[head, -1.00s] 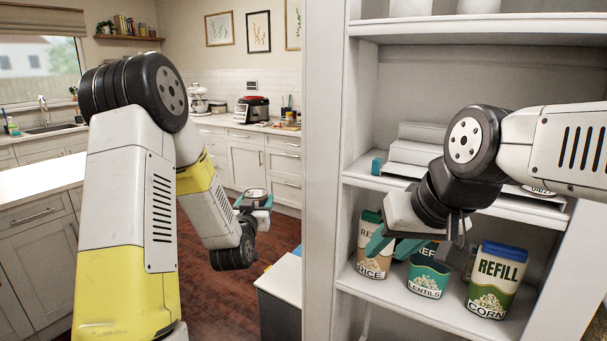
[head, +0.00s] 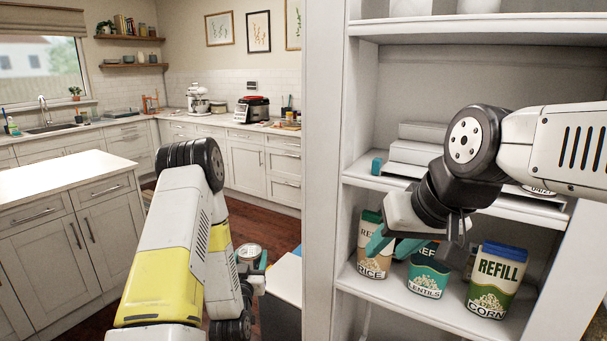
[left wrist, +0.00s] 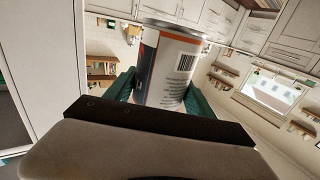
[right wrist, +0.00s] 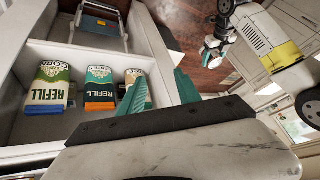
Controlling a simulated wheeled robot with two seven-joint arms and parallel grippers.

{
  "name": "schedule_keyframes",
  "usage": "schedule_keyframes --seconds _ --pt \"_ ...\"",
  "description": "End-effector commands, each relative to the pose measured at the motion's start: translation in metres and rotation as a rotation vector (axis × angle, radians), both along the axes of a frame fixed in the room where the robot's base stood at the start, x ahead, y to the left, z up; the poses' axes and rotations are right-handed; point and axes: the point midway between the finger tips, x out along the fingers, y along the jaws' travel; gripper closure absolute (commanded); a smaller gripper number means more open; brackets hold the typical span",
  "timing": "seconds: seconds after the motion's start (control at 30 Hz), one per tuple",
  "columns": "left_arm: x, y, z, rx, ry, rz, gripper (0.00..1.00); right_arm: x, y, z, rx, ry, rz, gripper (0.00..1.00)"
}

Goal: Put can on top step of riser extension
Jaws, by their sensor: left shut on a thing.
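My left gripper (head: 252,268) is low in the middle of the head view, shut on a can (head: 249,252), whose lid faces up. In the left wrist view the can (left wrist: 168,65) sits between the teal fingers and shows a silver rim, barcode, white label and dark and orange bands. A white stepped riser (head: 415,152) stands on the middle shelf, its right part hidden behind my right arm. I cannot tell where its extension begins. My right gripper (head: 394,246) is open and empty in front of the lower shelf; its spread teal fingers show in the right wrist view (right wrist: 162,80).
Rice (head: 371,250), lentils (head: 428,277) and corn (head: 495,280) refill packs stand on the lower shelf. The cabinet's side wall (head: 322,180) stands between my left gripper and the shelves.

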Motion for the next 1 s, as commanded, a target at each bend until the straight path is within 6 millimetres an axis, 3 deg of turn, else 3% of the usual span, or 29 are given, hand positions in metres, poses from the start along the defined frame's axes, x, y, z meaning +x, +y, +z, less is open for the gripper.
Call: schedule_keyframes --seconds 0.27,0.7,0.87,1.0 --pt "-0.005 -0.015 0.013 0.001 -0.004 -0.092 0.96 0.000 0.000 0.000 0.000 0.000 0.000 0.60" --pt "-0.036 -0.090 0.068 0.002 -0.007 -0.555 0.96 0.000 0.000 0.000 0.000 0.000 0.000 0.60" --pt "-0.042 -0.107 0.079 0.001 -0.005 -0.659 0.96 0.000 0.000 0.000 0.000 0.000 0.000 0.60" --pt "-0.046 -0.113 0.082 0.001 -0.001 -0.697 0.96 0.000 0.002 -0.003 0.011 0.019 -0.002 0.34"
